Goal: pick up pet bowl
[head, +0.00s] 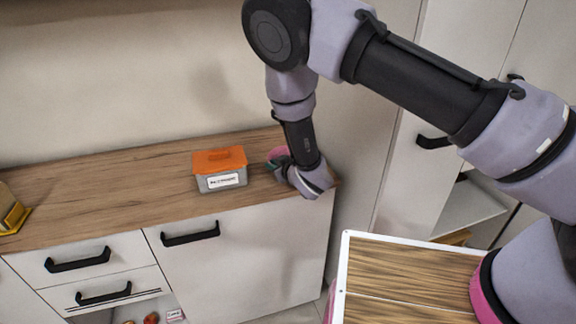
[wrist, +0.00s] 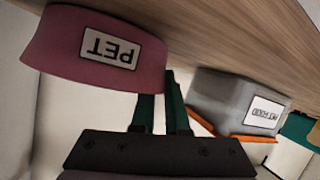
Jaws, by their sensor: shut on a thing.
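The pet bowl is pink with a white PET label. In the wrist view the bowl (wrist: 95,50) fills the upper left, its label upside down in the picture. In the head view only a small part of the bowl (head: 276,154) shows behind my gripper, near the right end of the wooden counter. My gripper (head: 282,167) is shut on the bowl's edge. Its dark green fingers (wrist: 161,105) reach the bowl's right side in the wrist view, and the contact is partly hidden. I cannot tell whether the bowl touches the counter.
A grey container with an orange lid (head: 219,168) stands on the counter just left of my gripper. The wooden counter (head: 110,190) is mostly clear further left, up to a yellow object (head: 14,214) at the edge. White cabinets with black handles (head: 190,234) are below.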

